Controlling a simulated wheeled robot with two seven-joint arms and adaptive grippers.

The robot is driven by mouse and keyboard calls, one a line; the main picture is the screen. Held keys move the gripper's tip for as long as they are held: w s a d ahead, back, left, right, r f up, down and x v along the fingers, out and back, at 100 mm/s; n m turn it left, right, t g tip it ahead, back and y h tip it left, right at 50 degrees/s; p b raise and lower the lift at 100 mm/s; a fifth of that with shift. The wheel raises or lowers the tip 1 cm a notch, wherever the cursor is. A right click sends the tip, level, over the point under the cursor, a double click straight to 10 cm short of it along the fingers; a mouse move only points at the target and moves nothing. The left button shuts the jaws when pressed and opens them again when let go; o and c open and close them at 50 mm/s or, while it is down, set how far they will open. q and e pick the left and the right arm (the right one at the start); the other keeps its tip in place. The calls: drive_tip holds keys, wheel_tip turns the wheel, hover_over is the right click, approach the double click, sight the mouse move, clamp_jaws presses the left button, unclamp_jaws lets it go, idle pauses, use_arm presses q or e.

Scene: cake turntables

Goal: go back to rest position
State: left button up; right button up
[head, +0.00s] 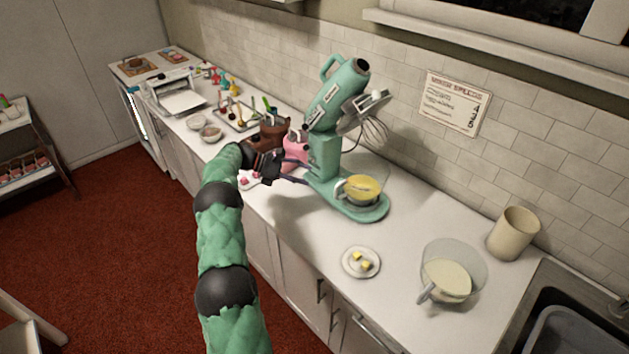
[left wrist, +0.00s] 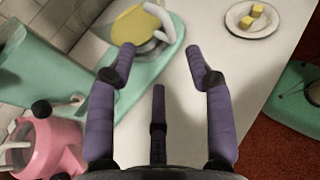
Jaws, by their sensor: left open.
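My left arm reaches up from the bottom of the head view, and its dark gripper (head: 290,172) is over the counter beside the base of the green stand mixer (head: 324,155). In the left wrist view the purple fingers of my left gripper (left wrist: 165,72) are spread apart with nothing between them. The mixer's head is tilted up, with its whisk (head: 374,132) raised. A bowl with yellow contents (head: 361,189) is on the mixer's base, and it also shows in the left wrist view (left wrist: 134,24). My right gripper is not in view.
A plate with yellow cubes (head: 361,263), a clear jug of pale batter (head: 449,277) and a beige canister (head: 513,233) stand right of the mixer. A pink pot (head: 295,150) is close behind the gripper.

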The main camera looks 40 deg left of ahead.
use_arm(q)
drive_tip(key=shift+v, duration=0.85)
